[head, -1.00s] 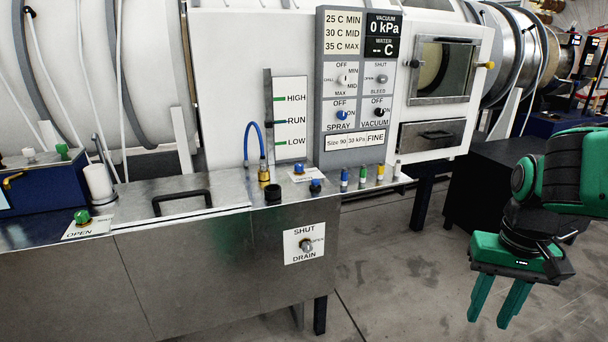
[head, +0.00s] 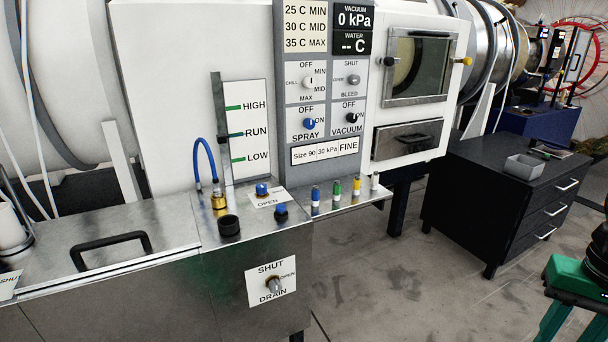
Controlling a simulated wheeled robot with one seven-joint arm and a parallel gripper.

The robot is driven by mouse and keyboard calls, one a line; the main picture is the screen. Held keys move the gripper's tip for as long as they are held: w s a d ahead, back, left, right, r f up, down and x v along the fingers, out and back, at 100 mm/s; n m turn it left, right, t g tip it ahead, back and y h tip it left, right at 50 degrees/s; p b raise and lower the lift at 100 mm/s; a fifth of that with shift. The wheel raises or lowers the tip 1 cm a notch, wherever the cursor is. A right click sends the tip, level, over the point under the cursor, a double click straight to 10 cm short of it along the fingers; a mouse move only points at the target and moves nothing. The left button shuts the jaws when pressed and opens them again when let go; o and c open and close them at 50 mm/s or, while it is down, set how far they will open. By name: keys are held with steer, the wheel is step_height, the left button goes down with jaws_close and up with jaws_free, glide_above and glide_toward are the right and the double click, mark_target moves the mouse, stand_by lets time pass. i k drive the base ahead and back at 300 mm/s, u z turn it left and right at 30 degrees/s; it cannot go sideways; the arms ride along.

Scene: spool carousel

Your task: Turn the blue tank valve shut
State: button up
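The blue tank valve (head: 262,190) is a small blue knob on a brass-coloured base, set on a white label on the steel tank top. The label reads OPEN in front of the knob; smaller print to its right is hard to read. The knob's exact turn is too small to tell. My gripper (head: 573,330) is at the lower right edge, far to the right of the valve and touching nothing. Its two green fingers are spread apart with nothing between them; their tips are cut off by the frame.
Beside the valve are a blue-capped fitting (head: 281,212), a black cup (head: 229,226) and a brass fitting with a blue hose (head: 218,197). Coloured bottles (head: 336,190) stand to the right. A DRAIN knob (head: 274,285) is on the front. A black cabinet (head: 485,200) stands right; floor between is clear.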

mark_target(261, 189)
steer(key=u, duration=0.1)
steer(key=i, duration=1.2)
steer(key=u, duration=0.8)
